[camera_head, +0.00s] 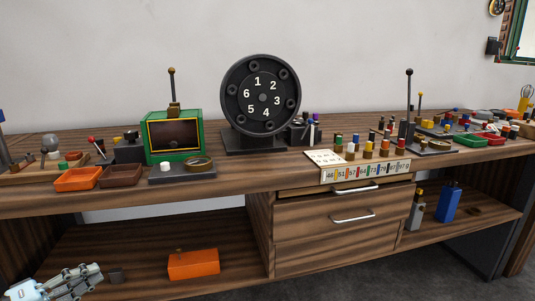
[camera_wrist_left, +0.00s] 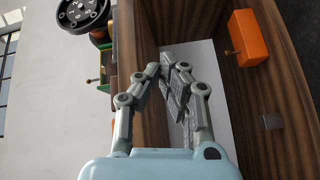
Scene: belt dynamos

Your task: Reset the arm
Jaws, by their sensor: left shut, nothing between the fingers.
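My left gripper (camera_head: 73,280) is at the lower left of the head view, low in front of the bench's lower shelf. It is shut and empty. In the left wrist view my left gripper (camera_wrist_left: 168,72) shows with its fingers drawn together, in front of the bench's wooden edge. My right gripper is in neither view.
The wooden bench (camera_head: 235,187) spans the view. An orange box (camera_head: 194,264) and a small grey block (camera_head: 115,276) are on the lower shelf near my left gripper. A black numbered dial (camera_head: 262,96) and green-framed box (camera_head: 174,135) stand on top. Drawers (camera_head: 310,219) are at the middle.

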